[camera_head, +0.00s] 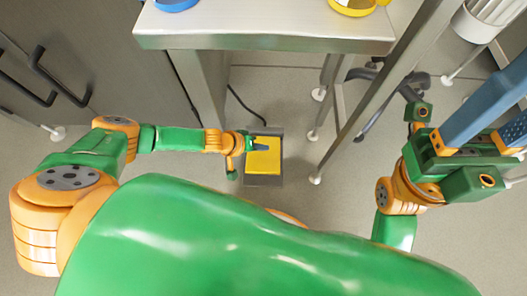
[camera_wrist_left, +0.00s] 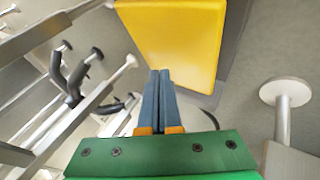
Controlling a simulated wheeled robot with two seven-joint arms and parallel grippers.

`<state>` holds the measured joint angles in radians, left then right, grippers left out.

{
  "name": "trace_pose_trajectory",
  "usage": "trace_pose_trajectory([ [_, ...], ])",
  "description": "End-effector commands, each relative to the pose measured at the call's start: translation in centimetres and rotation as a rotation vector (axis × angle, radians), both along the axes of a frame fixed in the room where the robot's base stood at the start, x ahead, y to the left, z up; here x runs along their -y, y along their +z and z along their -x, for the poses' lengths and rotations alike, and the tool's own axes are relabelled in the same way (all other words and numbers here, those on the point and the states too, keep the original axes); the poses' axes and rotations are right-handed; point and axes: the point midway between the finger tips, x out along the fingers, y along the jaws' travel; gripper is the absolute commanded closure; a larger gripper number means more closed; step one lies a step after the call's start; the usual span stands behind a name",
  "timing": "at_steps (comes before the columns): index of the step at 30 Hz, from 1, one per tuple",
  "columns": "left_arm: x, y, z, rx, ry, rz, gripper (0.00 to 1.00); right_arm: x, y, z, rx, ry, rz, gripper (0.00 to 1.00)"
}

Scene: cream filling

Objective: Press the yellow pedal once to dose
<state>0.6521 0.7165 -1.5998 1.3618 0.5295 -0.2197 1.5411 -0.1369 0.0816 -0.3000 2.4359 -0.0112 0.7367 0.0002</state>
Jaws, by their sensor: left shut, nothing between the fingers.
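The yellow pedal (camera_head: 263,162) sits on a dark grey base (camera_head: 264,181) on the floor, below the table's front edge. My left gripper (camera_head: 266,147) is shut and empty, with its fingertips over the pedal's far part in the head view. In the left wrist view the shut blue-grey fingers (camera_wrist_left: 160,73) point at the near edge of the yellow pedal (camera_wrist_left: 175,35). I cannot tell whether they touch it. My right gripper (camera_head: 513,108) is at the right edge; its blue fingers stand apart with nothing seen between them, and their tips are cut off.
Table legs flank the pedal. A black cable (camera_head: 245,104) runs behind it. Grey cabinets (camera_head: 75,50) stand at left.

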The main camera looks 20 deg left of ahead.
Motion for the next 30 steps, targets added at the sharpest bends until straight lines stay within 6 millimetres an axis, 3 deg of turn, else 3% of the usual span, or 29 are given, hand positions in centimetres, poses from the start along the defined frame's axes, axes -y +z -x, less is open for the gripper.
trace_pose_trajectory([
  [30,0.07,-0.86,0.21,0.000,0.000,0.000,1.00,-0.04,-0.42,-0.04,0.001,-0.001,0.004,0.50],
])
